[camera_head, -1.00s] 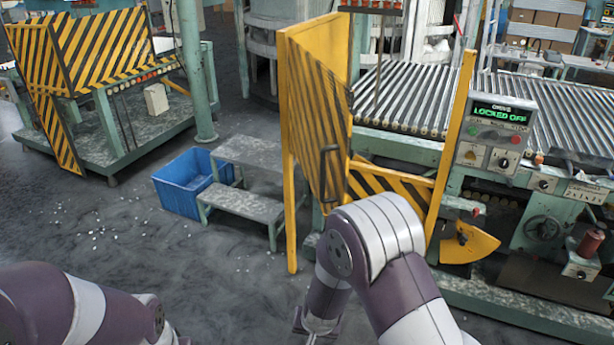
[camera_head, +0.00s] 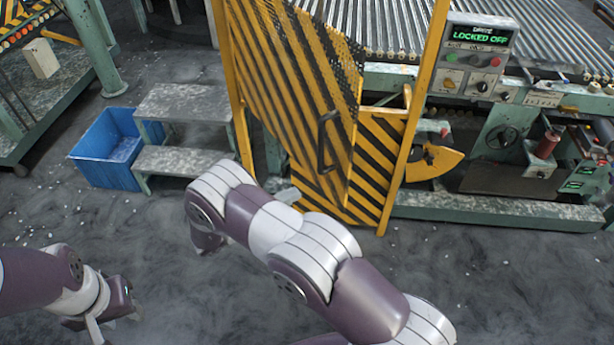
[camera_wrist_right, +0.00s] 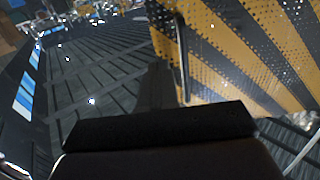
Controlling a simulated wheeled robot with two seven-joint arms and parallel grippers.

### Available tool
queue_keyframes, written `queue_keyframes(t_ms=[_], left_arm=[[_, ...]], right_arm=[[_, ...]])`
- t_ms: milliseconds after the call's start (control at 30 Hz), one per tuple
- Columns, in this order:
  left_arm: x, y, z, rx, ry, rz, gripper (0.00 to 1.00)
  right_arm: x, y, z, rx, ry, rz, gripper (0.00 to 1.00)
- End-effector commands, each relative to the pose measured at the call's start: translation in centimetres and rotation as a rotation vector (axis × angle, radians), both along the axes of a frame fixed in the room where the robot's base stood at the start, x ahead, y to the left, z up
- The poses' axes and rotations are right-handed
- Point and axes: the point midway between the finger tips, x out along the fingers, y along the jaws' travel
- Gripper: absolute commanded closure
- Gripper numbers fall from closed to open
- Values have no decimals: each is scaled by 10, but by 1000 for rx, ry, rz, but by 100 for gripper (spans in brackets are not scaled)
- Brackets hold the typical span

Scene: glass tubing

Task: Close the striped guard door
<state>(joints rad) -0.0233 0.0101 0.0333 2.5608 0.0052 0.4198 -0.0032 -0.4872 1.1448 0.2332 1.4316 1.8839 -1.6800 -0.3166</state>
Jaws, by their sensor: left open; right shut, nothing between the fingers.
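The striped guard door (camera_head: 285,85) is a yellow and black perforated panel standing ajar, angled out from its yellow frame. Its dark bar handle (camera_head: 322,140) is near its free edge. In the right wrist view the door (camera_wrist_right: 240,45) fills the upper right, with the handle (camera_wrist_right: 183,62) close ahead. My right gripper (camera_wrist_right: 160,125) shows as a dark shut block at the bottom, empty, beside the door's lower part. In the head view my right forearm mostly hides it; contact with the door cannot be told. My left gripper (camera_head: 112,322) is open and empty, low at the left, away from the door.
A fixed lower striped panel (camera_head: 378,160) and a yellow post (camera_head: 425,95) stand right of the door. A control box (camera_head: 470,65) reads "LOCKED OFF". Grey steps (camera_head: 185,105) and a blue bin (camera_head: 105,150) stand left. The floor in front is clear.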

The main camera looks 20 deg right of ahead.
Motion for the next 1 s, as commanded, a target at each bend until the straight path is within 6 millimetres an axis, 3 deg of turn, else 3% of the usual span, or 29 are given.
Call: queue_keyframes(t_ms=[400, 600, 1000], left_arm=[[0, 0, 49, 0, -1, 0, 57], [0, 0, 68, 0, -1, 0, 57], [0, 0, 71, 0, 0, 0, 57]], right_arm=[[13, -85, 6, 2, 2, -2, 100], [18, -117, 4, 3, 0, 0, 100], [21, -130, 0, 3, -2, 3, 100]])
